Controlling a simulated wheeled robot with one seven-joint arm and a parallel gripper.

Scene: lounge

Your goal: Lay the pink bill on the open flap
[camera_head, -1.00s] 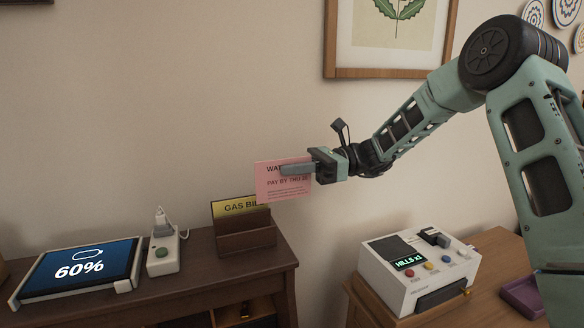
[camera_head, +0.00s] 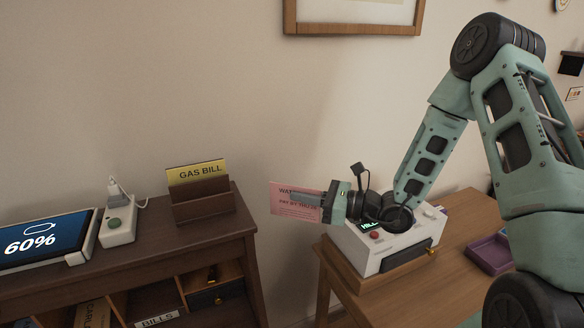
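The pink bill (camera_head: 284,207) is held upright in the air, its printing facing me and partly covered by a finger. My gripper (camera_head: 306,199) is shut on its right part. The bill hangs in front of the wall, over the gap between the dark wooden cabinet (camera_head: 130,237) and the table with the white machine. I cannot make out an open flap in this view. Below the cabinet top, open compartments show, one labelled BILLS (camera_head: 157,319).
A wooden holder (camera_head: 204,207) with a yellow gas bill (camera_head: 196,173) stands at the cabinet's right end. A tablet (camera_head: 45,240) and a white socket box (camera_head: 118,228) are left of it. The white machine (camera_head: 367,259) sits below my wrist; a purple tray (camera_head: 487,255) lies right of it.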

